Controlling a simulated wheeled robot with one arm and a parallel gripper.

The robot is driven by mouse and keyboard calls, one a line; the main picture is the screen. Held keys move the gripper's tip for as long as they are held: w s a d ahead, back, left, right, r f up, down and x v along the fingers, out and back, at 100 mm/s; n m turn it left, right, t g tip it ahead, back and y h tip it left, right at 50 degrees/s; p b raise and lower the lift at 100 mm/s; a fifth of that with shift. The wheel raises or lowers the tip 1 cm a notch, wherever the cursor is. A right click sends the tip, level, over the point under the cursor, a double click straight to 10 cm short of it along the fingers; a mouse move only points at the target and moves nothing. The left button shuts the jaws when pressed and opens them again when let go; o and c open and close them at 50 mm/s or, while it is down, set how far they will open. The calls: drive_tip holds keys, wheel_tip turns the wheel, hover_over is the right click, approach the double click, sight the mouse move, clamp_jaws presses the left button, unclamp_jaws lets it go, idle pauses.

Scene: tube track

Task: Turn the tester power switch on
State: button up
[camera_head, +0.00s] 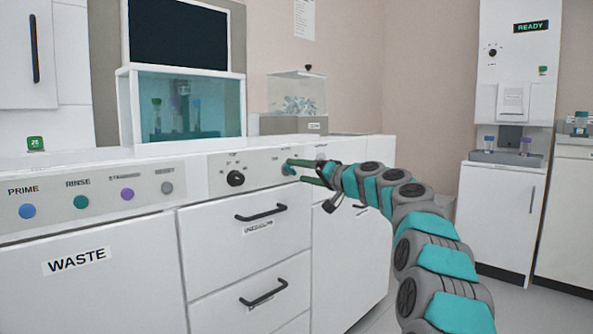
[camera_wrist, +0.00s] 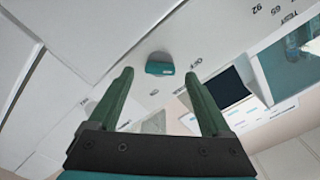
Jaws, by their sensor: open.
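A small teal switch (camera_head: 288,170) sits on the white control panel at the right of the counter front, right of a black dial. In the wrist view, the switch (camera_wrist: 160,67) lies ahead, centred between my fingers, with an "OFF" label beside it. My gripper (camera_head: 298,171) has its green fingers around the switch area, one above and one below as the head view shows. The wrist view shows the fingers (camera_wrist: 160,76) wide apart, with gaps on both sides of the switch. I cannot tell whether a finger touches it.
The black dial (camera_head: 235,178) is on the same panel. Coloured buttons, including a blue one (camera_head: 27,211), line the panel at left. Drawers with black handles (camera_head: 262,213) lie below. A cabinet with a READY display (camera_head: 531,27) stands at the back right.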

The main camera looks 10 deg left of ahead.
drive_tip(key=shift+x, duration=1.15)
clamp_jaws()
